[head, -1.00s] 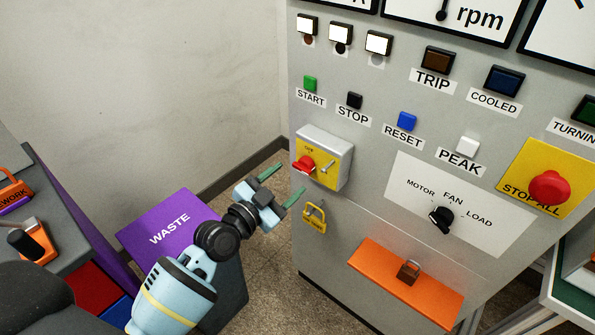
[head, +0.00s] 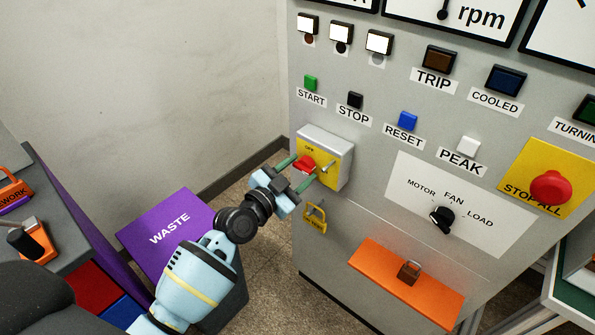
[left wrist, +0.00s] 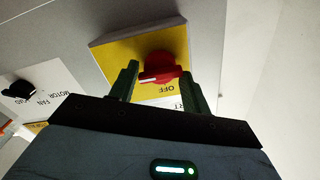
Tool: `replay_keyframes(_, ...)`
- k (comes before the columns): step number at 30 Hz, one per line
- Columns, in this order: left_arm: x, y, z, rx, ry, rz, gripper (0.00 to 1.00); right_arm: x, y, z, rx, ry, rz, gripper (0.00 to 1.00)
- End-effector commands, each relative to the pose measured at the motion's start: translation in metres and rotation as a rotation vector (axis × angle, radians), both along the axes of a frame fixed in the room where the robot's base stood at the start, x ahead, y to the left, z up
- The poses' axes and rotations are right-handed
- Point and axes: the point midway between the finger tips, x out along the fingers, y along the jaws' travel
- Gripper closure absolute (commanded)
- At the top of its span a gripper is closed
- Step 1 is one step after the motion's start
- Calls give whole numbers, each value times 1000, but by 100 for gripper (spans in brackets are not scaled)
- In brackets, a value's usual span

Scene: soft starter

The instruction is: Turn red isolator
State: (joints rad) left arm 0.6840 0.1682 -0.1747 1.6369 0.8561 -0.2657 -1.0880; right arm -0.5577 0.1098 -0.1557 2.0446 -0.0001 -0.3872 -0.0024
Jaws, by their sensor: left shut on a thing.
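The red isolator (head: 304,163) is a red knob on a yellow plate on a grey box (head: 339,160) on the panel front. My left gripper (head: 309,165) is at the knob, one green finger on each side of it. In the left wrist view the red knob (left wrist: 160,64) sits between the fingertips of my left gripper (left wrist: 162,72), which are shut on it. The word OFF and a white mark on the knob show there; the fingers hide part of the plate. My right gripper is not in view.
A yellow padlock (head: 316,216) hangs just below the isolator box. A black fan selector (head: 441,219), an orange ledge (head: 405,283) and a red stop button (head: 550,187) are to the right. A purple WASTE bin (head: 170,226) stands at lower left.

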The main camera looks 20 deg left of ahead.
Motion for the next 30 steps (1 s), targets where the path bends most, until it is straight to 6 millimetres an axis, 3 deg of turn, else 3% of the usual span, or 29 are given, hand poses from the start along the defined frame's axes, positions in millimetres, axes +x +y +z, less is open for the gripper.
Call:
replay_keyframes(13, 0, 0, 0, -122, 46, -1, 75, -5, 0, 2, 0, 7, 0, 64)
replay_keyframes(30, 0, 1, 0, -610, 222, 0, 75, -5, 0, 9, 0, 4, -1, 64)
